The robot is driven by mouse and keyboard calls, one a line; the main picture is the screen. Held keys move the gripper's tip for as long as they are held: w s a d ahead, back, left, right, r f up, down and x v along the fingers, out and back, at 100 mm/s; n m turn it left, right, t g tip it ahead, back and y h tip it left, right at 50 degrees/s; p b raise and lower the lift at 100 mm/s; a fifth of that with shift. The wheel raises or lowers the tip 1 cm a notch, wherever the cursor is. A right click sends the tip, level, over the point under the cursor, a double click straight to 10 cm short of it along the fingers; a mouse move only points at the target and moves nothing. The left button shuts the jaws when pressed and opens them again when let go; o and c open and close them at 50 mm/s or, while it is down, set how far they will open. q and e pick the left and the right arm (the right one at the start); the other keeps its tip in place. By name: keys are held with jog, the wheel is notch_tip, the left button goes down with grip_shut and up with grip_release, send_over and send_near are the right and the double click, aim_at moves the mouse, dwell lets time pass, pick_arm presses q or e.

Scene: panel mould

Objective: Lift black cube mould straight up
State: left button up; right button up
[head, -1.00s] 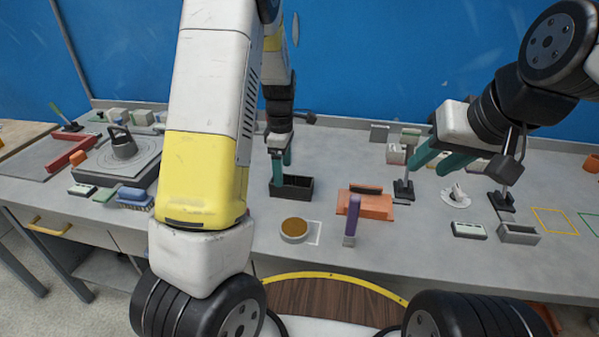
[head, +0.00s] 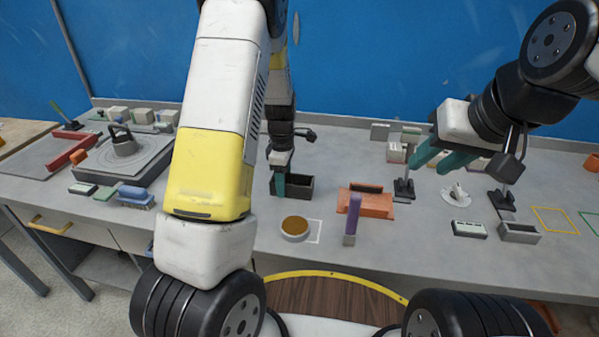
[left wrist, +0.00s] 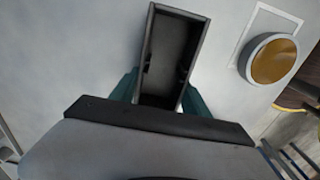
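The black cube mould (head: 300,187) is an open-topped dark box standing on the grey bench. It also shows in the left wrist view (left wrist: 152,50), its empty inside facing the camera. My left gripper (head: 281,186) points down at the mould's left end. In the left wrist view its green fingers (left wrist: 160,94) stand on either side of the mould's near end, very close to the walls. A small light gap shows beside the right finger, so they look not closed on it. My right gripper (head: 430,163) is open and empty, above the bench at the right.
A round tan-topped dish (head: 295,228) stands in front of the mould. A grey machine with a round plate (head: 125,150) stands at the left.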

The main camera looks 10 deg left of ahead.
pick_arm(q)
jog(key=c, duration=0.9)
notch_tip(320, 180, up, 8)
jog(key=shift+f, duration=0.25)
jog(key=shift+c, duration=0.2)
dwell(0.6)
dwell(0.3)
